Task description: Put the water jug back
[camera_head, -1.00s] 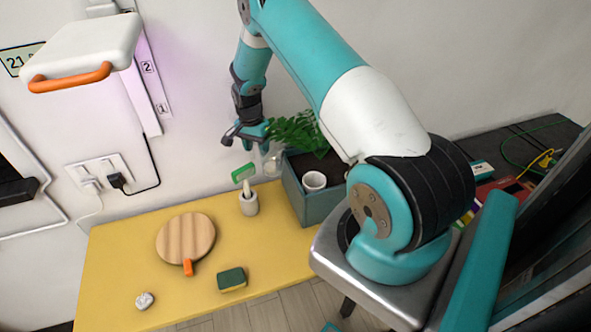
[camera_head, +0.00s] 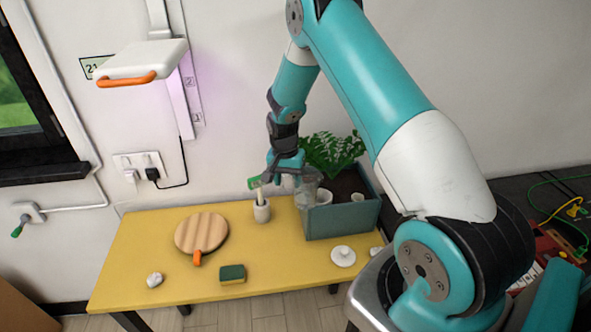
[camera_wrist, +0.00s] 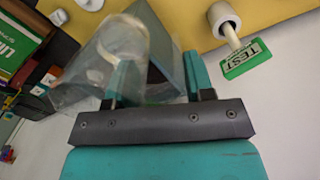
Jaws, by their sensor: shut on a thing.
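The water jug (camera_head: 308,187) is a clear, see-through vessel. My gripper (camera_head: 284,178) is shut on it, and the jug hangs on the gripper's right at the planter's left end. In the wrist view the jug (camera_wrist: 92,72) spreads to the left of and behind the left finger of my gripper (camera_wrist: 163,82). Its clear walls blur there, and the exact grip point is hard to tell. I cannot tell whether the jug touches the planter (camera_head: 345,222), a grey-teal box with dark soil and a green fern.
The yellow table (camera_head: 150,235) carries a round wooden board (camera_head: 200,232), a sponge (camera_head: 232,274), a white lid-like disc (camera_head: 343,256) and a small pale lump (camera_head: 155,280). A pale pot (camera_head: 262,212) holding a green tag stands close left of the planter.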

